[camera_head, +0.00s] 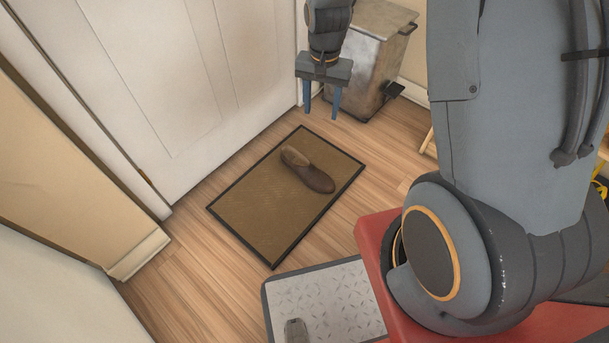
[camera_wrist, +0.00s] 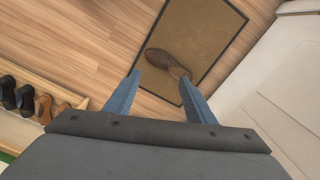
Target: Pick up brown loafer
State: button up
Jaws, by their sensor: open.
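The brown loafer (camera_head: 308,170) lies on the doormat (camera_head: 245,216) in the head view, its toe toward the lower right. In the wrist view the loafer (camera_wrist: 166,62) shows just beyond the fingertips, on the mat (camera_wrist: 207,22). My gripper (camera_head: 321,114) is open and empty. In the head view it is in the air above and beyond the loafer, near the metal bin. In the wrist view its two blue fingers (camera_wrist: 160,80) are spread apart, with nothing between them.
A metal pedal bin (camera_head: 370,62) stands behind my gripper. A white door (camera_head: 165,75) rises beside the mat on the left. A shoe rack (camera_wrist: 32,98) with several shoes shows at left in the wrist view. Wood floor around the mat is mostly clear.

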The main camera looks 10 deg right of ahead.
aim_at(309, 165)
jog(key=w+f+m+b, duration=0.1)
jog(key=w+f+b, duration=0.2)
jog(key=f, duration=0.8)
jog(key=w+f+m+b, duration=0.2)
jog(key=w+f+b, duration=0.2)
jog(key=f+b, duration=0.3)
jog(key=w+f+m+b, duration=0.1)
jog(key=w+f+b, duration=0.3)
jog(key=f, duration=1.2)
jog(key=shift+w+d+f+m+b, duration=0.2)
jog(key=shift+f+m+b, duration=0.2)
jog(key=shift+b, duration=0.25)
notch_tip(309, 165, down, 3)
jog(key=shift+w+f+b, duration=0.1)
jog(key=shift+b, duration=0.55)
notch_tip(309, 165, down, 5)
jog(key=b, duration=0.3)
jog(key=shift+a+f, duration=0.1)
jog(key=shift+f, duration=0.05)
grip_shut()
